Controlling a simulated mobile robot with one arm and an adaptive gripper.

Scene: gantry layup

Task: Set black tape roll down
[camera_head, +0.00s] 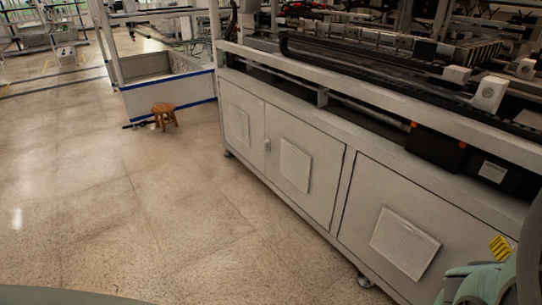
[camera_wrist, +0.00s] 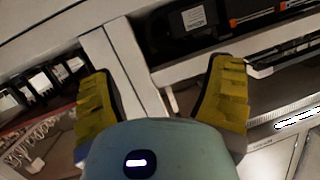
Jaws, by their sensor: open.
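My gripper (camera_wrist: 162,78) is open in the wrist view, with its yellow ridged fingers spread apart. Nothing is held between them; a pale frame post and a grey surface show in the gap behind. I cannot make out a black tape roll in either view. In the head view, parts of my own arm show at the lower right corner.
A long grey machine cabinet (camera_head: 255,165) with doors and vents fills the right side. Black boxes (camera_head: 436,150) sit under its upper rail; one with a white label shows in the wrist view (camera_wrist: 185,30).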

